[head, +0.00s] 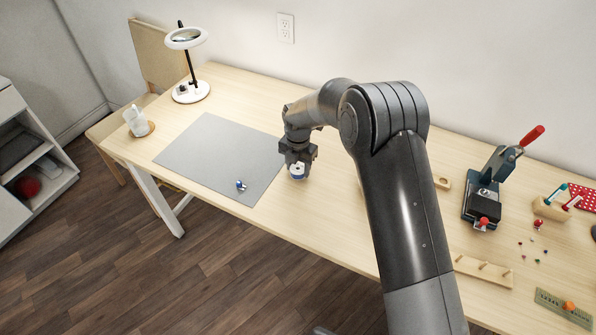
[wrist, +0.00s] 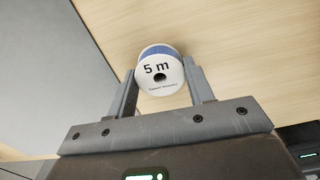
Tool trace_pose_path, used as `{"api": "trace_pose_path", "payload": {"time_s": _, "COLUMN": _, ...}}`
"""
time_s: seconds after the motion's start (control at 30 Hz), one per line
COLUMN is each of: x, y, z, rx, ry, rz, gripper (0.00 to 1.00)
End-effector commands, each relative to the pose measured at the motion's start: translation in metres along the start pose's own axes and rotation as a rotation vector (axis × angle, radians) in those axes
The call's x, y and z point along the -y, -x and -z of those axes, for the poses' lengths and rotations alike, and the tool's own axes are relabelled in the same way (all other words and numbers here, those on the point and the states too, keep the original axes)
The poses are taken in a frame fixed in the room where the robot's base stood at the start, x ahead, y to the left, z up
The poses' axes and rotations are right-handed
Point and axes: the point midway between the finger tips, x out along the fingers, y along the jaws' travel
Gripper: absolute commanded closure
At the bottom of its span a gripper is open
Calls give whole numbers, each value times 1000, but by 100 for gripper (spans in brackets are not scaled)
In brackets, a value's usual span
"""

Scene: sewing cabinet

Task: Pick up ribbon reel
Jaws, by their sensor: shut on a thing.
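The ribbon reel (wrist: 158,72) shows in the wrist view as a short white cylinder with a blue band, a dark centre hole and "5 m" printed on its face. My gripper (wrist: 160,85) is shut on it, with one finger on each side. In the head view the reel (head: 297,172) is under my gripper (head: 297,162), just right of the grey mat (head: 215,150). Whether the reel touches the table or hangs slightly above it I cannot tell. My gripper hides part of its top.
A small blue item (head: 240,185) lies on the mat. A magnifier lamp (head: 190,92) and a white bottle (head: 137,121) stand at the left. A press (head: 483,200), peg rack (head: 484,269) and small coloured bits are at the right. Table (head: 330,240) front is clear.

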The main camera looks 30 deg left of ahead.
Motion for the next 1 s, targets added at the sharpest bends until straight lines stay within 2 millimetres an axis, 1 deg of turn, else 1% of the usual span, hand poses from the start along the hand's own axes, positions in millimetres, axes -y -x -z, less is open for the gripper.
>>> {"api": "trace_pose_path", "payload": {"time_s": 0.03, "x": 0, "y": 0, "z": 0, "rx": 0, "ry": 0, "rz": 0, "gripper": 70}}
{"api": "trace_pose_path", "payload": {"time_s": 0.1, "x": 0, "y": 0, "z": 0, "rx": 0, "ry": 0, "rz": 0, "gripper": 74}}
{"api": "trace_pose_path", "payload": {"time_s": 0.33, "x": 0, "y": 1, "z": 0, "rx": 0, "ry": 0, "rz": 0, "gripper": 74}}
{"api": "trace_pose_path", "payload": {"time_s": 0.43, "x": 0, "y": 5, "z": 0, "rx": 1, "ry": 0, "rz": -1, "gripper": 74}}
{"api": "trace_pose_path", "payload": {"time_s": 0.57, "x": 0, "y": 18, "z": 0, "rx": 1, "ry": -1, "rz": -1, "gripper": 74}}
{"api": "trace_pose_path", "payload": {"time_s": 0.7, "x": 0, "y": 43, "z": -1, "rx": 2, "ry": -1, "rz": -2, "gripper": 74}}
{"api": "trace_pose_path", "payload": {"time_s": 1.0, "x": 69, "y": 83, "z": -15, "rx": 1, "ry": -5, "rz": 0, "gripper": 74}}
